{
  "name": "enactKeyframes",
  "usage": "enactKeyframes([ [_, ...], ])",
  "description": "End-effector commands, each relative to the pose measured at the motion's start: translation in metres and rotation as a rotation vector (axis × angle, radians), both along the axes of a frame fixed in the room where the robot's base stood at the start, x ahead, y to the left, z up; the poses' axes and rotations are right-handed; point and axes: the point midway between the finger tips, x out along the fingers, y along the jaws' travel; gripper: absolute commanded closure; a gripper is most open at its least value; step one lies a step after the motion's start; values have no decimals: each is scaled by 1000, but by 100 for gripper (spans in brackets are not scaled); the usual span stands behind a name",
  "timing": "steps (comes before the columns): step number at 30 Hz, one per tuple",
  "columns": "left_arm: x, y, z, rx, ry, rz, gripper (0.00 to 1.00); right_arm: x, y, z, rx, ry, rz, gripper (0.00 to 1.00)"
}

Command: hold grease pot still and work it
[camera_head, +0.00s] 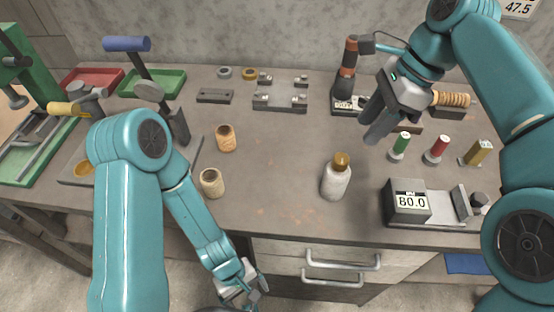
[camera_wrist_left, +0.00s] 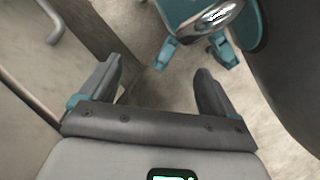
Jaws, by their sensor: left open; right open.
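A whitish, rounded pot with a brown-gold cap (camera_head: 336,180), which looks like the grease pot, stands upright near the front edge of the bench. My right gripper (camera_head: 373,126) is open and empty, above the bench, up and to the right of the pot and apart from it.
Two small tan spools or cups (camera_head: 226,138) (camera_head: 212,184) stand left of the pot. Green, red and yellow small items (camera_head: 437,150) stand behind the scale. A clamp plate (camera_head: 280,95) lies behind. The bench middle is clear.

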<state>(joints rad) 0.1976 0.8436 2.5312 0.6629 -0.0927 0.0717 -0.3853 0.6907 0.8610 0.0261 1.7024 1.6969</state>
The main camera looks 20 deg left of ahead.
Motion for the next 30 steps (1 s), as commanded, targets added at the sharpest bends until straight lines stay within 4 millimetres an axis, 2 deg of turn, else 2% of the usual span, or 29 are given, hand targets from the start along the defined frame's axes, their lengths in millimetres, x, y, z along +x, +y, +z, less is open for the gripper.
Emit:
enactKeyframes([
  [8, 3, -60, 48, -303, -163, -490, 10, 2, -1, 0, 0, 0, 0, 57],
  [14, 11, -104, 87, -529, -405, -819, 10, 4, -1, 0, 0, -1, -1, 57],
  [17, 24, -130, 118, -622, -588, -949, 10, 4, -1, 0, 0, -1, -1, 57],
  [18, 35, -141, 136, -649, -672, -978, 10, 4, -1, 0, 0, -1, -1, 57],
  [21, 60, -161, 180, -685, -818, -966, 10, 4, -1, 0, 0, 0, -1, 57],
  [24, 87, -170, 228, -712, -879, -832, 10, 4, -1, 0, 0, 0, -1, 57],
  [27, 107, -164, 256, -732, -826, -629, 10, 4, -1, 0, 0, 0, -1, 57],
  [30, 123, -151, 277, -744, -742, -424, 10, 4, -1, 0, 0, 0, -1, 57],
])
